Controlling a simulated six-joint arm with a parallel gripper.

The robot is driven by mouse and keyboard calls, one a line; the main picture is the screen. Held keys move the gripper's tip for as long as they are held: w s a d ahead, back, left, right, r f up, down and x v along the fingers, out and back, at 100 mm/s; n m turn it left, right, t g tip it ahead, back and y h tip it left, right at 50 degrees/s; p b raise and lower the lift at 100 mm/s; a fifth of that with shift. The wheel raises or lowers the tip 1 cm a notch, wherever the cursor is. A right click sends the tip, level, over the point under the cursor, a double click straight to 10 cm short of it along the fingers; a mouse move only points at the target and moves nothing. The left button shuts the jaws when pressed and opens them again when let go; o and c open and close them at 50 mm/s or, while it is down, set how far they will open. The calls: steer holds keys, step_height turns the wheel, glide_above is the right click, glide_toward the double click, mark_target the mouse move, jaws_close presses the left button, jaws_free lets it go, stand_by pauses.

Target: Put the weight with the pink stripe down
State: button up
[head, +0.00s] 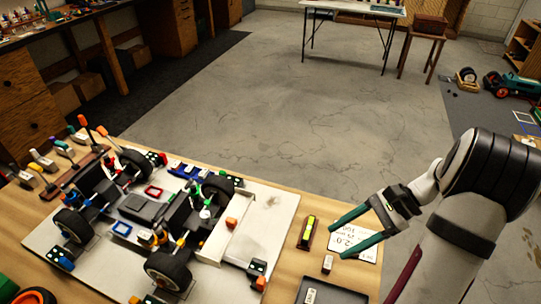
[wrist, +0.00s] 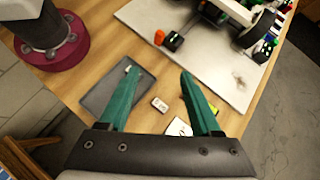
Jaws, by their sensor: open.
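A small pale block with dark marks (head: 327,264), seemingly a weight, sits on the wooden table just beyond the dark tray (head: 345,297). The block also shows in the wrist view (wrist: 160,103), in the gap between my fingers. I cannot make out a pink stripe on it. Another small pale item (wrist: 127,68) lies on the tray; its stripe cannot be told either. My gripper (head: 338,241) is open and empty, its two green fingers spread above the table near the printed card (head: 358,240). In the wrist view my gripper (wrist: 157,72) points toward the tray and block.
A white board (head: 283,215) carrying a partly built car chassis (head: 140,208) fills the table's left and middle. A small dark and yellow level-like object (head: 307,232) lies between board and card. Bare wood shows around the block. The table's right edge is close.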

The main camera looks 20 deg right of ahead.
steer(key=s+d+f+m+t, duration=0.3)
steer(key=d+f, duration=0.2)
steer(key=d, duration=0.2)
steer(key=m+t, duration=0.4)
glide_toward(327, 265)
steer(key=x, duration=0.5)
steer(key=d+f+x, duration=0.1)
steer(key=x, duration=0.2)
steer(key=shift+w+a+f, duration=0.15)
steer(key=shift+w+a, duration=0.15)
steer(key=shift+w, duration=0.1)
jaws_close()
